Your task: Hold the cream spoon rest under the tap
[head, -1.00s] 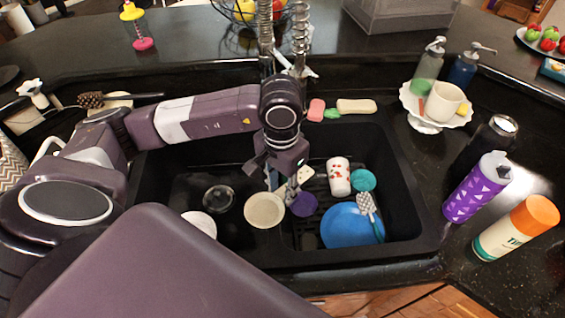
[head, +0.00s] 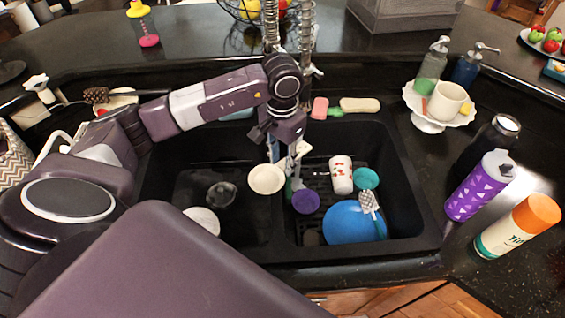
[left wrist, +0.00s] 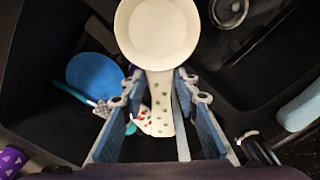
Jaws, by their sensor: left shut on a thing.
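The cream spoon rest (head: 266,179) is above the sink, near the divider between the two basins. In the left wrist view its round bowl (left wrist: 157,32) points away, and its handle with small green marks runs back between the fingers. My left gripper (head: 285,163) is shut on the handle; its fingers (left wrist: 158,90) flank it. The coiled metal tap (head: 307,28) rises behind the sink, above and behind my gripper in the head view. My arm hides its lower part, so I cannot tell whether the spoon rest is directly under the outlet. My right gripper is not in view.
The right basin holds a blue plate (head: 350,224), a brush, a white patterned cup (head: 340,176), and purple and teal cups. The left basin holds a dark glass (head: 220,195) and a white dish (head: 203,221). Bottles and a cake stand (head: 427,122) occupy the right counter.

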